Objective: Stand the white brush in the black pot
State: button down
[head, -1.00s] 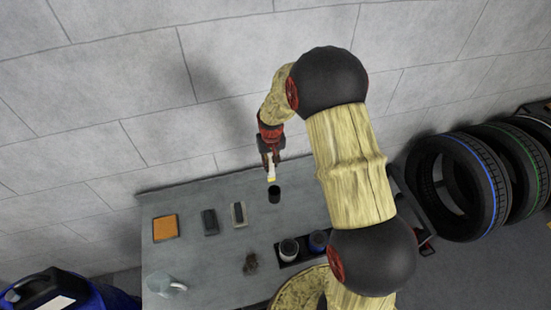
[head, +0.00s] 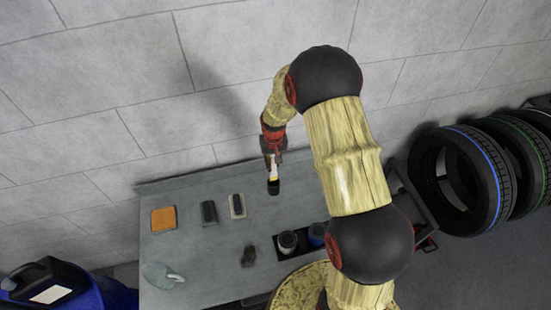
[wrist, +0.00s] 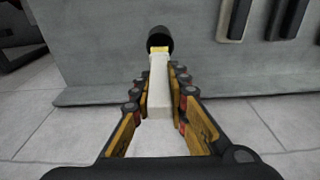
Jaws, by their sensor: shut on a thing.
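The white brush (wrist: 158,88) is held between the fingers of my gripper (wrist: 159,95), which is shut on it. The brush (head: 273,172) points down, with its yellowish end lowest. The black pot (head: 273,188) stands on the bench near its back edge, directly under the brush. In the wrist view the brush's yellow end meets the mouth of the black pot (wrist: 159,37). How deep the end is inside the pot I cannot tell. My gripper (head: 272,160) is above the pot in the head view.
The grey bench (head: 205,260) also holds an orange sponge-like block (head: 163,219), two dark-faced blocks (head: 209,212), a dark clump (head: 248,256), a pale cloth-like item (head: 160,275) and a black tray with cans (head: 288,241). The wall is close behind; tyres (head: 465,180) stand to the right.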

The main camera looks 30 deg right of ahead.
aim_at(273, 171)
jog(key=shift+f+b, duration=1.95)
jog(key=shift+f, duration=1.1)
jog(key=c, duration=1.7)
grip_release()
jog(key=shift+o, duration=0.2)
jog(key=r, duration=0.8)
jog(key=s+r, duration=0.1)
jog(key=r, duration=0.3)
jog(key=shift+a, duration=0.1)
